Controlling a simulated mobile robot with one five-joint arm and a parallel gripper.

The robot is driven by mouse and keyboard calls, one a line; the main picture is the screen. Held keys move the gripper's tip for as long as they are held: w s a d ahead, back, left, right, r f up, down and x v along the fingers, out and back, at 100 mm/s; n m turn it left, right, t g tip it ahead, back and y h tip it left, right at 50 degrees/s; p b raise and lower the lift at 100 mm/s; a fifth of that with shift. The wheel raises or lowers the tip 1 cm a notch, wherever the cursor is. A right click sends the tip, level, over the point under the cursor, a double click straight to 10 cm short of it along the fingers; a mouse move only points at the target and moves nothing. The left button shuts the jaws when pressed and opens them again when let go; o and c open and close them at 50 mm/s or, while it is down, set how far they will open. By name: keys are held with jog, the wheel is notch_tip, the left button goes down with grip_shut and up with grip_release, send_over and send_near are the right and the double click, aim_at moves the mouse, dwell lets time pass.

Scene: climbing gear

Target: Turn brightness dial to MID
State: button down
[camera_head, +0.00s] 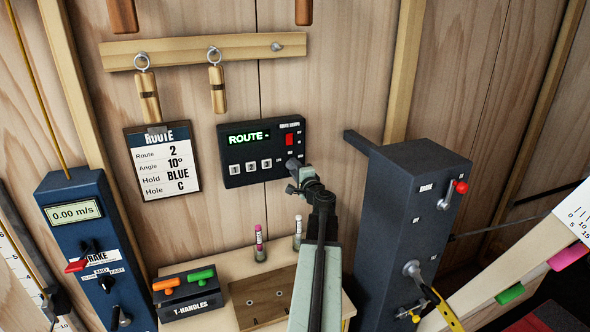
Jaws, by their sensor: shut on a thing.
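The black route lamps panel (240,150) is mounted on the wooden wall, with a green lit "ROUTE-" display, white buttons 1, 2 and 3 and a red switch (289,139). The dark dial (291,163) sits at the panel's lower right, below the red switch. My gripper (294,171) is at this dial from below and is shut on it. The jaws cover most of the dial, so its pointer cannot be read. Small white labels beside it are too small to read.
A route card (163,162) hangs left of the panel. Below, a table holds a T-handles box (188,295) and two small upright holders. A dark brake column (400,210) with levers stands close on the right. A blue brake post (70,215) stands left.

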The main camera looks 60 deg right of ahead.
jog(key=c, duration=1)
grip_release()
jog(key=shift+c, duration=0.2)
jog(key=shift+s, duration=0.1)
jog(key=v, duration=0.7)
jog(key=shift+s+a, duration=0.25)
